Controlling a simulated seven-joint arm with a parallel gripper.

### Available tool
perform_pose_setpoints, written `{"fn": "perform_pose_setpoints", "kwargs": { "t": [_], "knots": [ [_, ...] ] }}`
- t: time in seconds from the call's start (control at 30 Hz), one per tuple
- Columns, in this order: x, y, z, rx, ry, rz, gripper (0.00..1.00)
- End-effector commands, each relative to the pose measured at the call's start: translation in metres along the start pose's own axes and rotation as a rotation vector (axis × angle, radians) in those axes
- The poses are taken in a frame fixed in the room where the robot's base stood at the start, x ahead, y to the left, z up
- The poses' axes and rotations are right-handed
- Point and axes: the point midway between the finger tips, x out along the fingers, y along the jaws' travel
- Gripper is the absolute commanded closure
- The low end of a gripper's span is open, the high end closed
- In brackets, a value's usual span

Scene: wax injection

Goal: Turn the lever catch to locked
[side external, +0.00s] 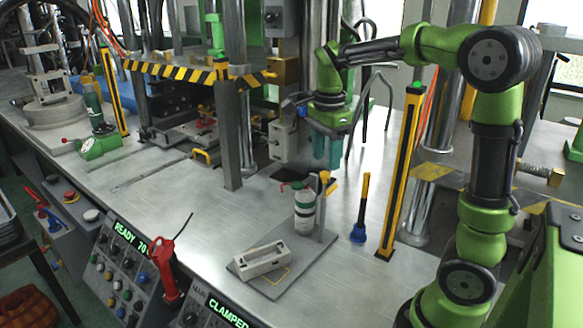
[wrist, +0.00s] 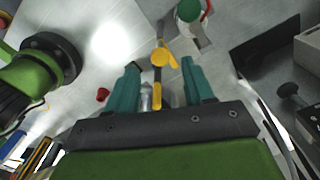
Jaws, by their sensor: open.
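My gripper (side external: 326,163) points down above the bench, its two teal fingers apart. In the wrist view the gripper (wrist: 159,70) is open, with a finger on each side of a lever with a yellow pivot and a dark arm with a yellow end. I take this as the lever catch (wrist: 163,58); its arm runs toward the gripper's palm. In the side view the lever catch (side external: 325,177) is small, just below the fingertips, by a grey post. I cannot tell whether a finger touches it.
A white and green bottle (side external: 303,212) stands left of the post on a grey plate (side external: 316,250). A pale handled block (side external: 262,259) is in front. A blue-based, yellow-topped tool (side external: 359,232) and a yellow-black column (side external: 402,175) stand to the right.

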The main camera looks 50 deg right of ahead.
Motion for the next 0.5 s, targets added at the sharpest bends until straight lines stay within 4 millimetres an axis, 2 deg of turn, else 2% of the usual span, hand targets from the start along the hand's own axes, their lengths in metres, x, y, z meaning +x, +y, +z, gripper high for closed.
{"fn": "perform_pose_setpoints", "kwargs": {
  "t": [0.03, 0.2, 0.5],
  "knots": [
    [0.009, 0.001, 0.0, 0.001, 0.0, 0.004, 0.48],
    [0.028, 0.0, 0.0, 0.0, 0.0, 0.001, 0.48],
    [0.035, 0.0, 0.0, 0.001, 0.0, -0.001, 0.48]
  ]
}}
